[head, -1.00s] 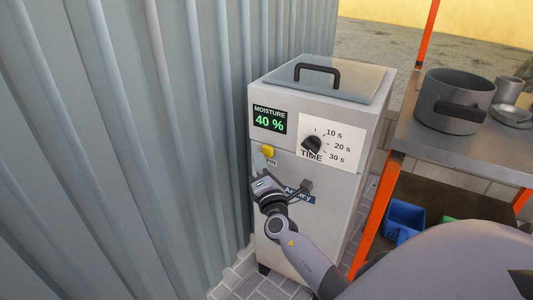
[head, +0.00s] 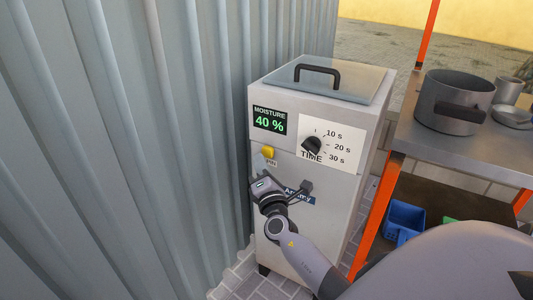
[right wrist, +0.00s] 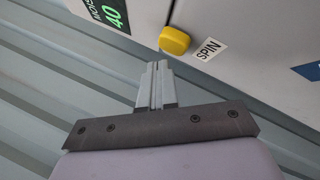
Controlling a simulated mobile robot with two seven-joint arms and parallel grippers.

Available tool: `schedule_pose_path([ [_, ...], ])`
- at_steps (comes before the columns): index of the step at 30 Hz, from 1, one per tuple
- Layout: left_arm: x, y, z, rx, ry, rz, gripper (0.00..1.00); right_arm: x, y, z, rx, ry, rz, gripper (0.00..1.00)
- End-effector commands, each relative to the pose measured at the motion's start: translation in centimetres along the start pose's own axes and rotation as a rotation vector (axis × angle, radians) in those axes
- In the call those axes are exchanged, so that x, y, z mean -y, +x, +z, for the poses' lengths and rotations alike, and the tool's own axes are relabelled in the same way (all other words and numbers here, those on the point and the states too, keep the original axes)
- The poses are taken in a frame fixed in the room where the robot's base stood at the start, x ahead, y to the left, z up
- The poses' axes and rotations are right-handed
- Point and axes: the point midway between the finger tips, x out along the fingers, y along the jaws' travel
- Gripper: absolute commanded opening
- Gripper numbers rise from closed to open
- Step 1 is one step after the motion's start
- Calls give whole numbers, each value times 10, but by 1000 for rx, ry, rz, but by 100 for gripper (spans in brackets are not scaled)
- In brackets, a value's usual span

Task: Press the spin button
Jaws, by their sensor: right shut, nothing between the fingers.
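The spin button (head: 267,153) is a yellow knob on the front of a pale grey machine (head: 330,225), below the moisture display. In the right wrist view the yellow button (right wrist: 174,40) sits beside its SPIN label (right wrist: 208,49). My right gripper (head: 259,163) is at the machine's front, just below and left of the button. In the right wrist view its fingers (right wrist: 159,68) are together with nothing between them. Their tips lie just below the button in the picture; I cannot tell whether they touch it. My left gripper is not in view.
The moisture display (head: 270,120) reads 40 %. A black TIME dial (head: 313,145) is to the right of the button. A corrugated metal wall (head: 130,150) stands close on the left. A metal table (head: 440,150) with a pot (head: 455,100) stands on the right.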

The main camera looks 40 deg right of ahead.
Motion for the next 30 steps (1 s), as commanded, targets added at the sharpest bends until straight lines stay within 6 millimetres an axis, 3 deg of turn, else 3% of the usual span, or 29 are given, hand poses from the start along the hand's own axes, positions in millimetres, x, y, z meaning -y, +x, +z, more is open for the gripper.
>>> schedule_pose_path([
  [30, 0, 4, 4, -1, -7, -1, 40, 4, 5, 3, 1, -1, 1, 0],
])
